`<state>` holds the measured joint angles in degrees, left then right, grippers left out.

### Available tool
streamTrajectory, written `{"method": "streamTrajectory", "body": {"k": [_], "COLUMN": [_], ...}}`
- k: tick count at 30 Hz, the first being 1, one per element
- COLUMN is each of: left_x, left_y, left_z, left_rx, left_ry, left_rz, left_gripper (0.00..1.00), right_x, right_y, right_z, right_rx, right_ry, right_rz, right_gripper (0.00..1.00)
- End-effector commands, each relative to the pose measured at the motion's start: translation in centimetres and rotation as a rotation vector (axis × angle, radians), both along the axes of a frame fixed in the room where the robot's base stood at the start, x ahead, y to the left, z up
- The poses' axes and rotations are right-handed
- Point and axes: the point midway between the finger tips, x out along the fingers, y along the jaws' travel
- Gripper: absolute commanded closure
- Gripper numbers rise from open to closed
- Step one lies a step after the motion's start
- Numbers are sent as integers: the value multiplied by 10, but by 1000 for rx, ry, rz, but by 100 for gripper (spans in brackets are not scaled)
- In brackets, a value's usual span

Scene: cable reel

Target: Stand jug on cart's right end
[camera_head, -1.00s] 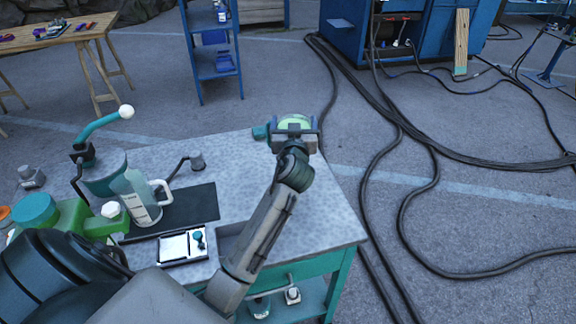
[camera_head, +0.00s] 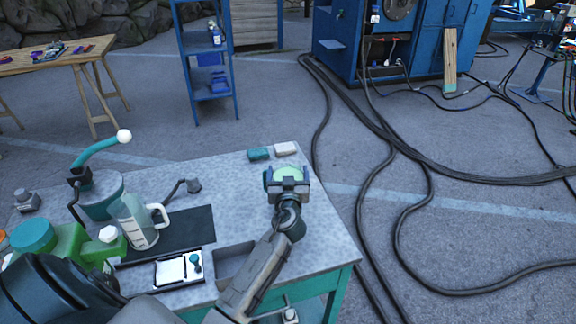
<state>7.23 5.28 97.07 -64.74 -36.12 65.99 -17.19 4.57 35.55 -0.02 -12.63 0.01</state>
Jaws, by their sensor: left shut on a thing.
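A clear measuring jug (camera_head: 136,226) with a white handle stands upright on the left part of the grey-topped cart (camera_head: 330,228). My left gripper (camera_head: 288,184) is over the cart's right end, well to the right of that jug. It is shut on a pale green round-topped thing (camera_head: 289,173). The jaws hide most of this thing, so I cannot tell exactly what it is or whether it touches the cart top. My right gripper is not in view.
A teal block (camera_head: 259,154) and a white block (camera_head: 286,149) lie at the cart's far edge. A dark mat (camera_head: 186,232), a white tray (camera_head: 180,270) and a sunken bin (camera_head: 235,262) fill the middle. A teal crank (camera_head: 98,150) rises at left. The right corner is clear.

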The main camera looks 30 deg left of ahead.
Motion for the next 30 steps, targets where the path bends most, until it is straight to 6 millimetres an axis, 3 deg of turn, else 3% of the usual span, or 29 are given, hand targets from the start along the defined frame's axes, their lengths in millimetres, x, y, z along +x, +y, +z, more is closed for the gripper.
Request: {"method": "streamTrajectory", "body": {"k": [12,13,15,24,30], "left_x": [0,0,0,-2,-29], "left_y": [0,0,0,-1,-19], "left_z": [-2,-3,-3,-2,-6], "left_rx": [2,0,0,-1,-4], "left_ry": [-5,-1,-1,-1,-3], "left_rz": [-1,-1,-1,-1,-2], "left_gripper": [87,10,0,0,0], "right_x": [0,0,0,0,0], "right_y": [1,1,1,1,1], "right_z": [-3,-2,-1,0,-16], "right_rx": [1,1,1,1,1], "right_ry": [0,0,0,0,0], "right_rz": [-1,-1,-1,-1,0], "right_gripper": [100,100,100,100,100]}}
